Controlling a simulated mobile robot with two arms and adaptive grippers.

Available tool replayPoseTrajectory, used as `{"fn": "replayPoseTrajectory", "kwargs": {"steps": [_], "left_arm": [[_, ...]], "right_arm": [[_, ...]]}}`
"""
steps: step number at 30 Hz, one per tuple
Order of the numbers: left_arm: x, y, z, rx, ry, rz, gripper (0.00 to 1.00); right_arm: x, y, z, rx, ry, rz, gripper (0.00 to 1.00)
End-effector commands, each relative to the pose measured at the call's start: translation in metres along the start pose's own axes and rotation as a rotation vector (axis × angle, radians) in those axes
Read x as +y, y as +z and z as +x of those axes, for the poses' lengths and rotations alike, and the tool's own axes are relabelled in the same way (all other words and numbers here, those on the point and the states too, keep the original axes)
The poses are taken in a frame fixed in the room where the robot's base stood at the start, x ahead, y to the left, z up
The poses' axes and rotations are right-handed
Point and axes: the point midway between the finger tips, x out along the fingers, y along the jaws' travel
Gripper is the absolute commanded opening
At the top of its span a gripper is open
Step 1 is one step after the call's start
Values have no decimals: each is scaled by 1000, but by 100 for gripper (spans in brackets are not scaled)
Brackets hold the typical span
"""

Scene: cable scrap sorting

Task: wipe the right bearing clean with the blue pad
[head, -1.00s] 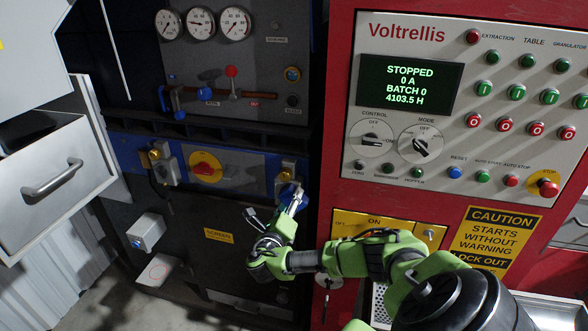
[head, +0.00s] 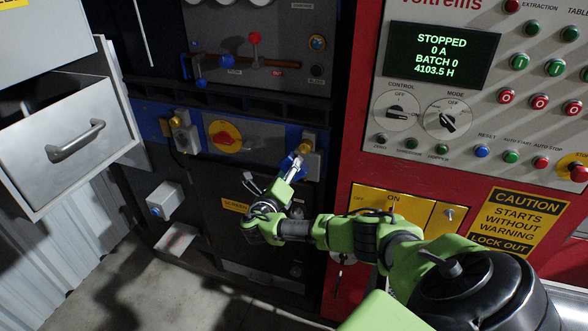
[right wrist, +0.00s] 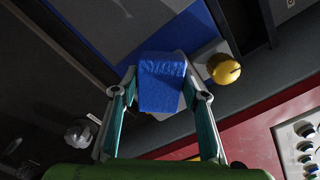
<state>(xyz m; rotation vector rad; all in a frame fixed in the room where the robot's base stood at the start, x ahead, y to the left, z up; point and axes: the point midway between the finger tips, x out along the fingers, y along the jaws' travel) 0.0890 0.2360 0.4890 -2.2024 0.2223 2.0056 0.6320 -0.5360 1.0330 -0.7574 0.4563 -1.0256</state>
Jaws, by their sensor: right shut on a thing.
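My right gripper (right wrist: 160,92) is shut on the blue pad (right wrist: 162,80), which sits between the two fingertips in the right wrist view. In the head view the pad (head: 293,165) is at the right bearing (head: 309,146), a grey block with a yellow cap. The pad covers part of the grey housing in the right wrist view, with the yellow cap (right wrist: 223,69) uncovered to its right. I cannot tell whether pad and housing touch. The bearing face behind the pad is hidden. My left gripper is not in view.
A similar left bearing (head: 185,135) and a red rotary switch on a yellow disc (head: 225,137) are to the left on the same machine. An open grey drawer (head: 60,150) juts out at far left. The red control cabinet (head: 352,150) stands close on the right.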

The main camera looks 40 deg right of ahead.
Motion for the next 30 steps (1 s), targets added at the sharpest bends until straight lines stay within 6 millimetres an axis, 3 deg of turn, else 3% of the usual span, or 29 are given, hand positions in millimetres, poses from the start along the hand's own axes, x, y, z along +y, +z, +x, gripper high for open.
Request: {"fn": "replayPoseTrajectory", "kwargs": {"steps": [6, 21, 30], "left_arm": [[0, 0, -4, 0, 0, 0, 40], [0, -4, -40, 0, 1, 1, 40], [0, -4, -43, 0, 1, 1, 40]], "right_arm": [[-3, 2, 0, -2, -3, 1, 24], [-3, 2, -50, 0, -1, 0, 24], [-2, 0, -60, -1, -2, 0, 24]]}}
